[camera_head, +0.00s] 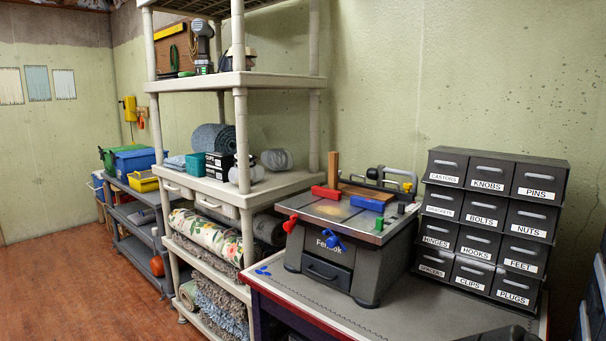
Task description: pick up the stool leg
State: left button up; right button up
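An upright, narrow brown wooden piece (333,170) stands on the top of the grey bench tool marked "Fer…k" (327,242), behind a red block. It may be the stool leg, but I cannot tell for sure from its shape. A flatter brown wooden piece (362,191) lies to its right, partly hidden by a blue block. No other leg-like piece is clear. Neither gripper shows in the head view.
The bench tool stands on a grey workbench (415,318). A dark labelled drawer cabinet (490,222) stands to its right. A cream shelf unit (246,80) with rolled rugs is at left. A dark shape (502,334) cuts the bottom edge. Wooden floor at left is clear.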

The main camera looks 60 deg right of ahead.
aim_at(333, 157)
jog(key=z, duration=0.1)
jog(key=i, duration=1.65)
jog(key=z, duration=0.65)
